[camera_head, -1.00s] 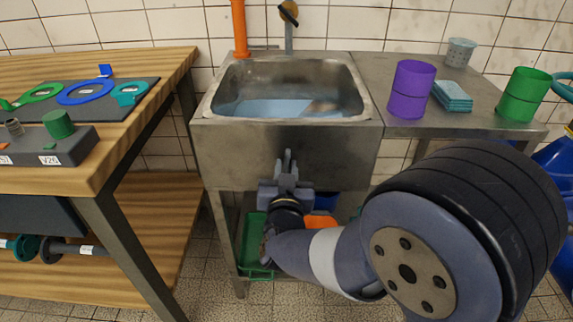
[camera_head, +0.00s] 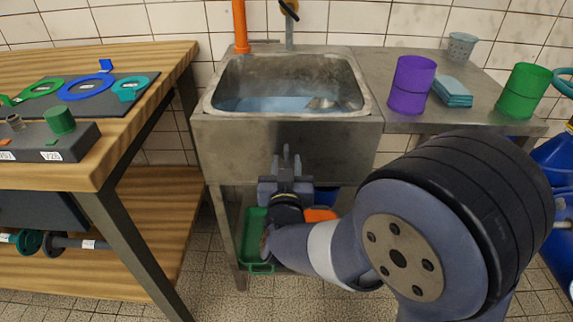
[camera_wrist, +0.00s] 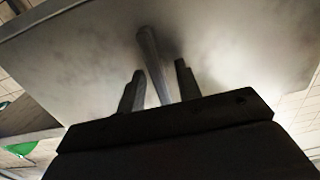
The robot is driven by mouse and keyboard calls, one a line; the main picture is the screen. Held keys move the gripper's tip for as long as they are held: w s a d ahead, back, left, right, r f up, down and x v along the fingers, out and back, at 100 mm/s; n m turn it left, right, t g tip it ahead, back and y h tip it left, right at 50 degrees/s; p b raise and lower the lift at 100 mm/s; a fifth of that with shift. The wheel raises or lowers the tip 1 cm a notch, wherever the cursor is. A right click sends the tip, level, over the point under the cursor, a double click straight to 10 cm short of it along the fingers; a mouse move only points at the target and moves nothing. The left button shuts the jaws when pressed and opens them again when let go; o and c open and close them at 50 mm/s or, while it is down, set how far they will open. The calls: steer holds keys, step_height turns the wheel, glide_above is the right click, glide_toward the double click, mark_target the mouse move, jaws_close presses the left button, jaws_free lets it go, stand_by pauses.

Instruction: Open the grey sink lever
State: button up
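The grey lever (camera_head: 286,152) is a slim upright bar in front of the steel sink's front panel (camera_head: 240,150). It also shows in the wrist view (camera_wrist: 150,48), rising slightly tilted against the pale metal panel. My gripper (camera_head: 286,168) is low in front of the sink, pointing up at the panel. In the wrist view my gripper (camera_wrist: 159,70) has its two dark fingers apart, one on each side of the lever. Gaps show on both sides, so the fingers do not clamp it. The lever's lower end is hidden behind the gripper body.
The basin holds bluish water (camera_head: 265,104). A tap (camera_head: 289,30) stands behind it. A purple cup (camera_head: 411,85), blue sponges (camera_head: 453,91) and a green cup (camera_head: 523,92) stand on the right counter. A wooden workbench (camera_head: 150,75) is left. A green crate (camera_head: 253,235) sits under the sink.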

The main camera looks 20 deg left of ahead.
steer(key=p+v, duration=0.1)
steer(key=v, duration=0.9)
steer(key=shift+s+p, duration=0.35)
steer(key=shift+s, duration=0.05)
steer(key=shift+w, duration=0.1)
steer(key=b+x, duration=0.2)
steer(key=x, duration=0.8)
steer(key=shift+w, duration=0.4)
steer(key=shift+s, duration=0.1)
